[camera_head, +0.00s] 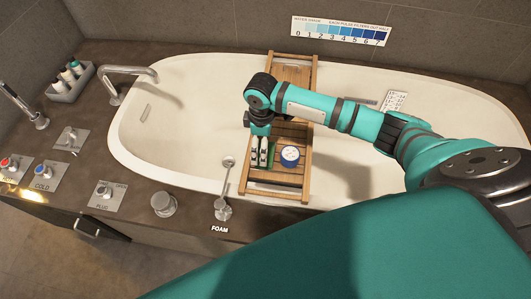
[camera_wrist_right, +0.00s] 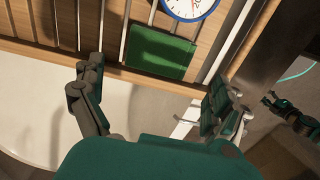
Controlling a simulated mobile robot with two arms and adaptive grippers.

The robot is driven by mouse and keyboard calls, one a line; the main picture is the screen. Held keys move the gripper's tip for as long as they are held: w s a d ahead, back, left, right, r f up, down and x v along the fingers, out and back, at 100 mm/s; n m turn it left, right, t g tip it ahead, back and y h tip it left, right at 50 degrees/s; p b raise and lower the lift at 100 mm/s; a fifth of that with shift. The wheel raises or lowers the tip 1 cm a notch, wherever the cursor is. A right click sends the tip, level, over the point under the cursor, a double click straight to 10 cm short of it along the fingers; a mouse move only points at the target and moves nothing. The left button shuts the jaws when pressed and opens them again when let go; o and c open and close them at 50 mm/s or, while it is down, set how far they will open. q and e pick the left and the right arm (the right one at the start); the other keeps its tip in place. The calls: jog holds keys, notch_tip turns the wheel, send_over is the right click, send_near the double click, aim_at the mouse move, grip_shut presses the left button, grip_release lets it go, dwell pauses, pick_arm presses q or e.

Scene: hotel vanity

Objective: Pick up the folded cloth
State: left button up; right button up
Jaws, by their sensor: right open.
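The folded cloth (camera_wrist_right: 158,53) is a flat dark green rectangle lying on the slatted wooden bath tray in the right wrist view. In the head view only a sliver of green (camera_head: 272,160) shows beside my gripper. My right gripper (camera_head: 262,152) points down over the tray and hides most of the cloth there. In the right wrist view its two fingers (camera_wrist_right: 157,76) are spread wide apart, with the cloth between and beyond their tips. Nothing is held. My left gripper does not show in the head view.
A small round blue-rimmed clock (camera_head: 290,156) lies beside the cloth on the wooden tray (camera_head: 285,189). The tray spans the white bathtub (camera_head: 190,80). A tap (camera_head: 126,80), a bottle caddy (camera_head: 70,80) and several control knobs stand on the left and front surround.

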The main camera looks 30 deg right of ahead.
jog(key=f, duration=0.6)
jog(key=shift+w+b, duration=0.25)
jog(key=shift+b, duration=0.1)
jog(key=shift+r, duration=0.1)
jog(key=c, duration=0.9)
notch_tip(320, 180, up, 10)
jog(key=shift+p, duration=0.65)
